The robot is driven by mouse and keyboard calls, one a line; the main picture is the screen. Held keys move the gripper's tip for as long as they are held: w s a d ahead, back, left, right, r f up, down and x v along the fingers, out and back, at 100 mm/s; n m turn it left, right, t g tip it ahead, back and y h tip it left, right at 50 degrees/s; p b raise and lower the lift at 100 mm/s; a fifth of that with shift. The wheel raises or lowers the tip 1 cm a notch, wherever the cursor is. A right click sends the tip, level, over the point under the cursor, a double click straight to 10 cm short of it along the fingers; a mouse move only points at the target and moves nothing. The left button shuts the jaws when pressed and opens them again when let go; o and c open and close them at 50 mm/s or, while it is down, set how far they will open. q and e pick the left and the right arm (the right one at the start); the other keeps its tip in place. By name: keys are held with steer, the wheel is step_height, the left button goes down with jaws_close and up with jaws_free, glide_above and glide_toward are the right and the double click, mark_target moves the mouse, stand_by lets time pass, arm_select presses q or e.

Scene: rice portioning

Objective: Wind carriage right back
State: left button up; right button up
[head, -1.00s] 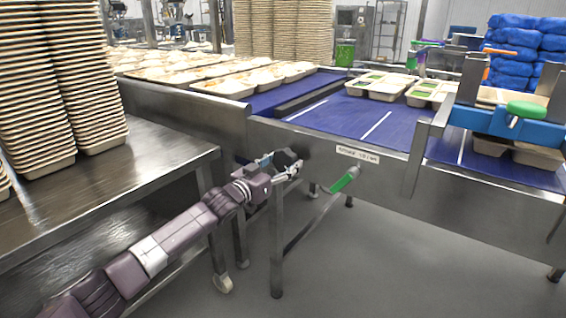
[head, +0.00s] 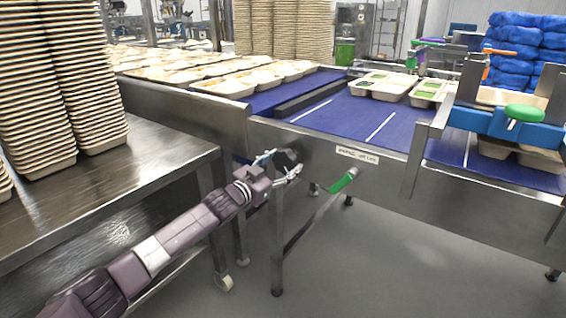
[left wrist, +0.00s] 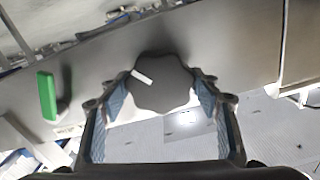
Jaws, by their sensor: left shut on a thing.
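A dark lobed hand knob (head: 290,158) sits on the side of the steel conveyor frame. In the left wrist view the same knob (left wrist: 163,84) fills the middle and shows a white mark at its upper left. My left gripper (head: 277,166) is shut on the knob, with one finger on each side of its rim. The blue carriage (head: 510,124) spans the belt at the right, with a green knob (head: 524,112) on top. My right gripper is not in view.
A green handle (head: 344,181) sticks out of the frame right of the knob; it also shows in the left wrist view (left wrist: 47,96). The blue belt (head: 350,118) carries filled trays (head: 385,84). A steel table (head: 110,190) with tray stacks stands left. Floor at lower right is clear.

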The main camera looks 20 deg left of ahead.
arm_select(q)
steer(key=shift+m, duration=0.9)
steer(key=shift+r+m+p, duration=0.1)
steer(key=shift+m+p, duration=0.25)
steer(key=shift+m, duration=1.25)
